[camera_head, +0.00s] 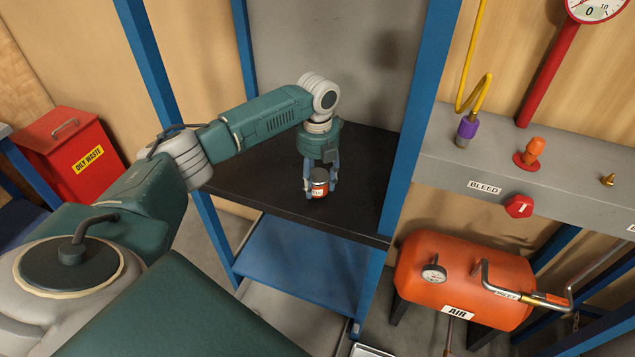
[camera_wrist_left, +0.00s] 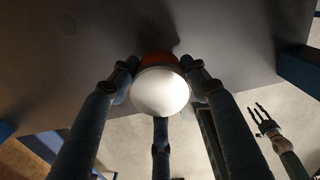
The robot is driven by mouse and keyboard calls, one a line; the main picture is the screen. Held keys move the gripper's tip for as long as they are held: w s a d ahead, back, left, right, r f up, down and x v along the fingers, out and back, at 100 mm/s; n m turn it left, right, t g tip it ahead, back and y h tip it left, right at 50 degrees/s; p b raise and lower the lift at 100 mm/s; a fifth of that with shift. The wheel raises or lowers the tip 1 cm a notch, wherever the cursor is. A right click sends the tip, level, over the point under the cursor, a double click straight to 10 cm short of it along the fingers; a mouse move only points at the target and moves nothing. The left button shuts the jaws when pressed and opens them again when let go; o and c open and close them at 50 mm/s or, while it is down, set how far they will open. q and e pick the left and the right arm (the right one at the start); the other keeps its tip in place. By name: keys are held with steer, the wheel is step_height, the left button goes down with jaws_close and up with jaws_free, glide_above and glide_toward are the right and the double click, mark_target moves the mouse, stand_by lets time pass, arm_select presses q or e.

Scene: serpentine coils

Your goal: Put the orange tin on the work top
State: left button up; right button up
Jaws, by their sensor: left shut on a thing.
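My right gripper (camera_wrist_left: 263,112) shows small at the right of that view, fingers spread and empty.
Blue posts (camera_head: 407,120) frame the work top, and a blue lower shelf (camera_head: 300,262) lies beneath. The work top is otherwise bare. A red oily-waste bin (camera_head: 85,170) stands left. An orange air tank (camera_head: 460,270) and a grey bleed panel (camera_head: 450,155) stand right.

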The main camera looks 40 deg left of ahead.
mark_target(318, 175)
arm_select(q)
steer(key=shift+w+f, duration=0.15)
steer(key=shift+f, duration=0.75)
steer(key=o, duration=1.3)
steer(key=shift+f, duration=0.1)
steer(key=shift+r, duration=0.55)
step_height(318, 175, up, 11)
steer(key=shift+r+b, duration=0.15)
steer(key=shift+b, duration=1.1)
